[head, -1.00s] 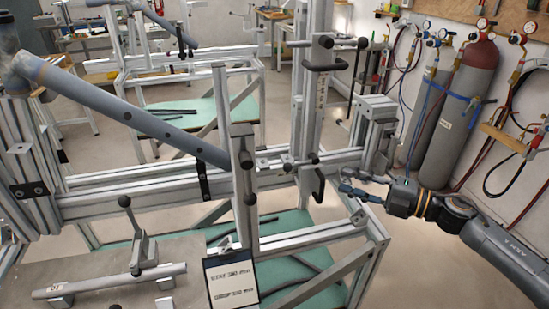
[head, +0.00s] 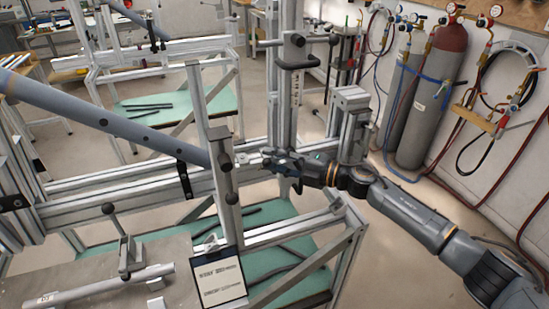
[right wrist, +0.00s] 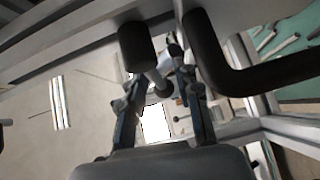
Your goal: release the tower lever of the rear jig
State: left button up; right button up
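The rear jig's tower is an upright aluminium post (head: 283,115) in the middle of the head view. At its top are a black-knobbed lever (head: 318,39) and a black bar handle (head: 298,66). My right gripper (head: 268,160) is at the tower's lower part, beside the nearer upright (head: 223,150). In the right wrist view its fingers (right wrist: 165,85) are apart, with a pale rounded rod end between or behind them. A black knob (right wrist: 137,47) and a bent black handle (right wrist: 235,68) are close ahead; I cannot tell whether the fingers touch either. My left gripper is out of view.
A blue-grey tube (head: 105,118) slants across the jig at left. A clipboard (head: 219,281) leans at the front beside a bench with a metal tube (head: 98,287). Gas cylinders (head: 430,95) stand along the right wall. Open floor lies right of the jig.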

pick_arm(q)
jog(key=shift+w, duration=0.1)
pick_arm(e)
jog(key=shift+a, duration=0.1)
grip_shut()
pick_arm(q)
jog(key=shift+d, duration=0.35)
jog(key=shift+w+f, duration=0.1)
pick_arm(e)
jog(key=shift+w+f, duration=0.1)
jog(key=shift+f, duration=0.05)
